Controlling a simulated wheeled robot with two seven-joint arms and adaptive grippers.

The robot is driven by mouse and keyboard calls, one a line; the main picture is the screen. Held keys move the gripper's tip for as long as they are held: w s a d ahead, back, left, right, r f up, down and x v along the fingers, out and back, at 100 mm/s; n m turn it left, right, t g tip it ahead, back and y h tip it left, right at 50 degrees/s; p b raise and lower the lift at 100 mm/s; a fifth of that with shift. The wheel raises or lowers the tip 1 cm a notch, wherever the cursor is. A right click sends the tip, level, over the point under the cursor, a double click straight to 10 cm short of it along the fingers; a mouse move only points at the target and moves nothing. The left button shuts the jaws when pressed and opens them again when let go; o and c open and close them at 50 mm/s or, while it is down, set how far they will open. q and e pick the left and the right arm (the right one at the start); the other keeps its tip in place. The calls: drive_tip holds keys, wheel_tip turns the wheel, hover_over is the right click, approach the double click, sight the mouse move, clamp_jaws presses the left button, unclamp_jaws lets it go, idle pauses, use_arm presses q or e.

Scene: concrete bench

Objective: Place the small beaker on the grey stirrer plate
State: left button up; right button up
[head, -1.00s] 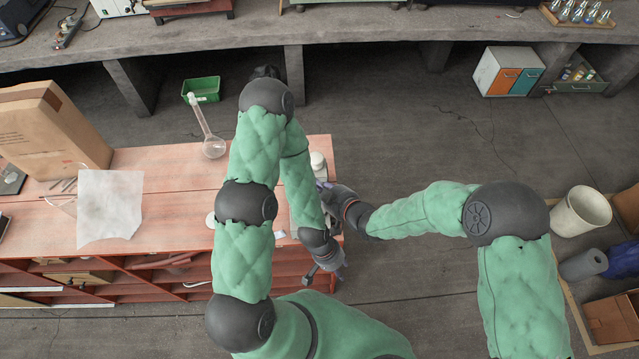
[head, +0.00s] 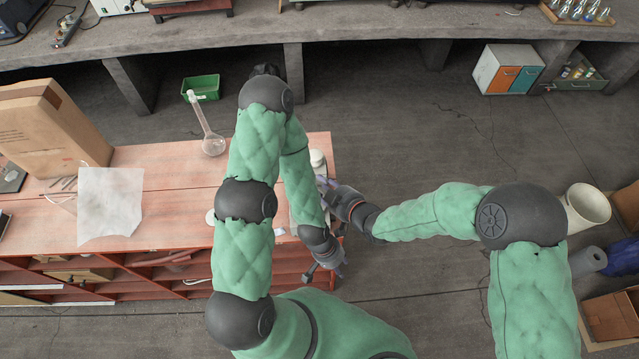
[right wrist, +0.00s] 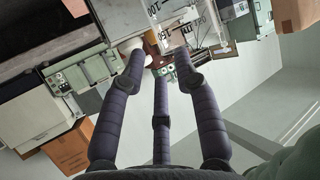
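In the head view my right gripper (head: 343,198) is at the right end of the red-brown bench, partly hidden by my left arm. In the right wrist view its fingers (right wrist: 159,66) are spread apart with nothing held between them. A clear glass vessel with dark printed marks (right wrist: 190,22), perhaps the small beaker, shows just beyond the fingertips. My left gripper (head: 330,260) hangs at the bench's front right edge; its fingers are too small to read. I cannot make out the grey stirrer plate; my left arm covers part of the bench top.
The bench (head: 170,215) carries a round-bottomed flask (head: 213,144), a white sheet (head: 110,205), a cardboard package (head: 50,130) and a white container (head: 317,158) close beside my left arm. A green bin (head: 201,87) is on the floor behind.

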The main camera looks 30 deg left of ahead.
drive_tip(key=v, duration=1)
drive_tip(key=w+d+f+m+h, duration=0.1)
drive_tip(key=d+f+m+h, duration=0.4)
drive_tip(key=d+f+m, duration=0.65)
drive_tip(key=s+d+f+m+g+h, duration=0.2)
drive_tip(key=s+d+f+m+g, duration=0.3)
drive_tip(key=s+d+f, duration=0.5)
wheel_tip(320, 180, down, 2)
drive_tip(key=shift+d+f+h, duration=0.2)
drive_tip(key=shift+d+h, duration=0.1)
drive_tip(key=shift+d, duration=0.6)
drive_tip(key=shift+w, duration=0.1)
